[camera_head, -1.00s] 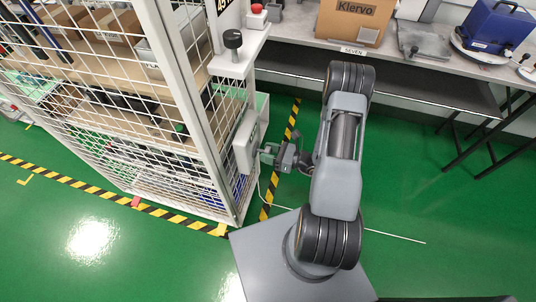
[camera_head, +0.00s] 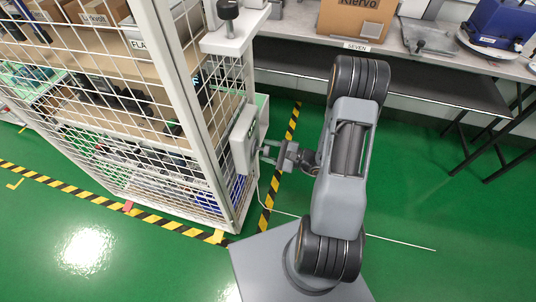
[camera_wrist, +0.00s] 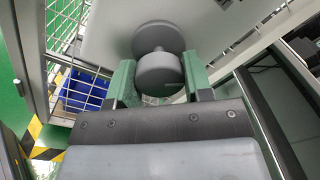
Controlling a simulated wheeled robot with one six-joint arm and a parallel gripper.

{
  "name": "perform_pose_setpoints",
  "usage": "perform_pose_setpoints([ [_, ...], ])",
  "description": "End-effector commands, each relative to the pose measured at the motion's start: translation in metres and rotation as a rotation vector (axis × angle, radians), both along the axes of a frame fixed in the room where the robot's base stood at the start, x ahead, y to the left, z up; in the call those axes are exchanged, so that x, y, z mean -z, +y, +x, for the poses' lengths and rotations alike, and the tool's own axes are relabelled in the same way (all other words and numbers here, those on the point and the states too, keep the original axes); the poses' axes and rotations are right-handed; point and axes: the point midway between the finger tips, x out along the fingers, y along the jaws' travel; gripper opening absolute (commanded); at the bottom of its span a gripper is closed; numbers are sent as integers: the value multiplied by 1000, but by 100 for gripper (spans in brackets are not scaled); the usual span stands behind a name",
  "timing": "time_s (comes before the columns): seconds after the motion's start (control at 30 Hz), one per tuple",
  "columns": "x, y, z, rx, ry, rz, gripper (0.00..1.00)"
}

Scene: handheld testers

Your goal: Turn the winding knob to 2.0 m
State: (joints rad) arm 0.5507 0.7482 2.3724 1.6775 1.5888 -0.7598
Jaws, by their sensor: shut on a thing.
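In the head view my gripper (camera_head: 270,153) reaches left to the white box (camera_head: 243,138) on the cage's corner post. The knob is too small to make out there. No 2.0 m marking is readable.
A white mesh cage (camera_head: 190,110) with stocked shelves stands left of my arm. A grey bench (camera_head: 400,52) with a cardboard box (camera_head: 357,18) runs along the back. Yellow-black tape (camera_head: 268,205) marks the green floor. Open floor lies to the right.

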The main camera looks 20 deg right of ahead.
Motion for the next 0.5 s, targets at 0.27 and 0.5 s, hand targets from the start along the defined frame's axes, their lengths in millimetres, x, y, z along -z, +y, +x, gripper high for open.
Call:
perform_pose_setpoints([
  [0.27,5,-1,1,1,-216,-156,22],
  [0.5,5,-1,1,2,-400,-289,22],
])
